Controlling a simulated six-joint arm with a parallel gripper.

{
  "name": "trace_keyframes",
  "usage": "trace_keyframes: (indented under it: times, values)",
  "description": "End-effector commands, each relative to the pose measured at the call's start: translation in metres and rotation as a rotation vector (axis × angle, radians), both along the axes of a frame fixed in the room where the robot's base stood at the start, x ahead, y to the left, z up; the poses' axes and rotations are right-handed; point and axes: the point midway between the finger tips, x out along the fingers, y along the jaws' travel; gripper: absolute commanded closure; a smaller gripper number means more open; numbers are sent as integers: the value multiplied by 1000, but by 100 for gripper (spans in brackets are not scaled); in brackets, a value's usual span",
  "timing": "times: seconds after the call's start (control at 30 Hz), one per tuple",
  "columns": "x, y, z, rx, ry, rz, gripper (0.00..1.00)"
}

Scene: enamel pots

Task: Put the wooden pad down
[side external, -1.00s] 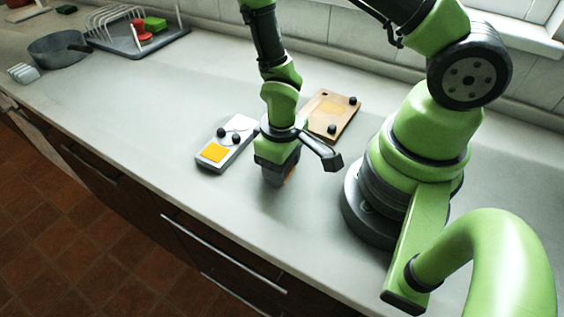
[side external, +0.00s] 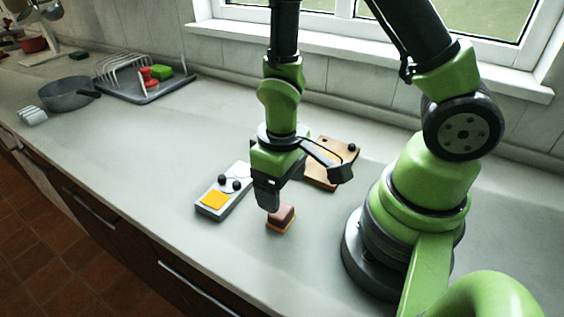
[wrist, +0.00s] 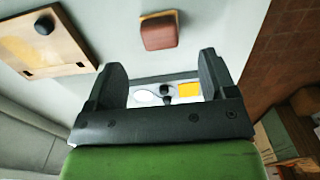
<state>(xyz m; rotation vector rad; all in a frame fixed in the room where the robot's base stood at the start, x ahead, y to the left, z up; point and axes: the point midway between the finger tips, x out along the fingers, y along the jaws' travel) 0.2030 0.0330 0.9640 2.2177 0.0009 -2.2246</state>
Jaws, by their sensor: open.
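The wooden pad (side external: 281,219) is a small block with a reddish-brown top and a lighter wooden edge. It rests flat on the grey counter in the side view. It also shows near the top of the wrist view (wrist: 159,32). My gripper (side external: 271,202) is above and just left of the pad in the side view. In the wrist view my gripper (wrist: 161,66) has its two fingers wide apart with nothing between them, and the pad lies apart from them, beyond the tips.
A white board with a yellow square and dark knobs (side external: 223,190) lies left of my gripper. A wooden board with dark knobs (side external: 330,165) lies behind it. A grey pot (side external: 66,94) and a rack tray (side external: 125,88) stand far left. The counter front is clear.

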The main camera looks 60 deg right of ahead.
Motion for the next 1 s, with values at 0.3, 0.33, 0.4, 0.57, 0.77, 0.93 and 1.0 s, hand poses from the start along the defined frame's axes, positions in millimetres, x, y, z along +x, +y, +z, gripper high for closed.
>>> trace_keyframes:
  times: [0.3, 0.33, 0.4, 0.57, 0.77, 0.93, 1.0]
  values:
    - [1, 0, 39, -2, -4, -1, 22]
    - [0, 0, 41, -2, -2, -1, 22]
    - [0, 0, 44, -2, -1, 0, 22]
    - [1, -1, 49, 1, -9, -6, 22]
    - [6, -4, 96, 40, -138, -92, 22]
    - [-6, -8, 158, 116, -310, -207, 22]
    - [-15, -9, 180, 151, -379, -248, 22]
